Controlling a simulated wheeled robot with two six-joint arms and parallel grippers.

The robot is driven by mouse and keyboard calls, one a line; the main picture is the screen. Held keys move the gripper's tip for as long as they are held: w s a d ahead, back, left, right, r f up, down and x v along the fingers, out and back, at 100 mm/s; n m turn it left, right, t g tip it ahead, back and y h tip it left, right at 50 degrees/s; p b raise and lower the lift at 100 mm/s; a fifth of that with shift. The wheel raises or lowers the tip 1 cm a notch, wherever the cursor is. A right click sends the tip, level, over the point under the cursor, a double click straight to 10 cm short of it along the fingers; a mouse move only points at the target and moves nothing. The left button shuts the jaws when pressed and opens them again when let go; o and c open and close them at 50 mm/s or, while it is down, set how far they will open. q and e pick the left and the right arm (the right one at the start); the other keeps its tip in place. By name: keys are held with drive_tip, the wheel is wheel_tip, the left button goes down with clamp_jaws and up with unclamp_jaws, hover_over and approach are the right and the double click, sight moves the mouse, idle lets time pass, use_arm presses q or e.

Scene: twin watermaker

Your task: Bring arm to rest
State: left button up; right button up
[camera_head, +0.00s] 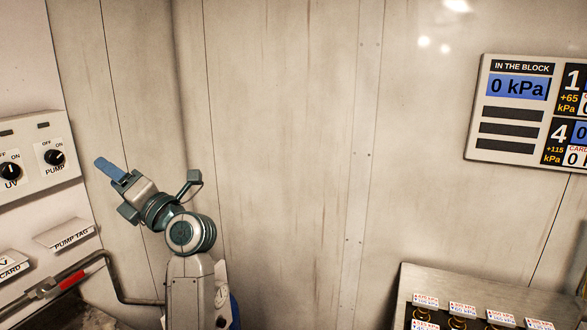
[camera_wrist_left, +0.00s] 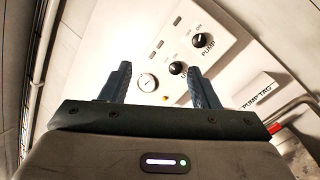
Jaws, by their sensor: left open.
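My left gripper (camera_head: 110,169) is raised at the left of the head view, with its fingers pointing up and left toward the switch panel. In the left wrist view its two blue fingers (camera_wrist_left: 160,88) stand apart with nothing between them, so it is open and empty. The panel behind shows the PUMP knob (camera_wrist_left: 203,40) and another dark knob (camera_wrist_left: 178,68). No contact between the fingers and the panel is visible. My right gripper is not in view.
The switch panel (camera_head: 32,140) is on the left wall, with a PUMP TAG plate (camera_head: 65,234) and a red-handled pipe (camera_head: 75,280) below. A display board (camera_head: 520,150) hangs at the right. A table with several cards (camera_head: 425,300) stands at the lower right. The middle is clear.

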use_arm(q)
drive_tip(key=s+d+f+m+t+h, duration=0.2)
drive_tip(key=d+f+m+t+h, duration=0.3)
drive_tip(key=m+t+h, duration=0.65)
drive_tip(key=s+d+f+m+t+h, duration=0.1)
drive_tip(key=d+f+m+t+h, duration=0.5)
drive_tip(key=m, duration=1)
drive_tip(key=s+d+f+m+g+h, duration=0.25)
drive_tip(key=f+m+g+h, duration=0.2)
drive_tip(key=f, duration=0.45)
drive_tip(key=s+d+f+m+g+h, duration=0.2)
drive_tip(key=s+f+m+g+h, duration=0.3)
drive_tip(key=f, duration=0.5)
drive_tip(key=s+a+f+g+y, duration=0.2)
drive_tip(key=s+a+f+g, duration=0.15)
drive_tip(key=s+f, duration=0.35)
drive_tip(key=s+a+f+m+g+y, duration=0.1)
drive_tip(key=s+a+f+g+y, duration=0.2)
drive_tip(key=s+f+g, duration=0.5)
drive_tip(key=s+a+f+g+y, duration=0.2)
drive_tip(key=s+a+f, duration=0.15)
drive_tip(key=s, duration=0.65)
wheel_tip(320, 180, down, 32)
drive_tip(key=a+g, duration=0.1)
drive_tip(key=a, duration=0.1)
drive_tip(key=s+f+g, duration=0.1)
drive_tip(key=s+f, duration=1.7)
drive_tip(key=shift+s+a+f+b, duration=0.25)
drive_tip(key=shift+s+a+b, duration=0.05)
drive_tip(key=shift+a+b, duration=0.15)
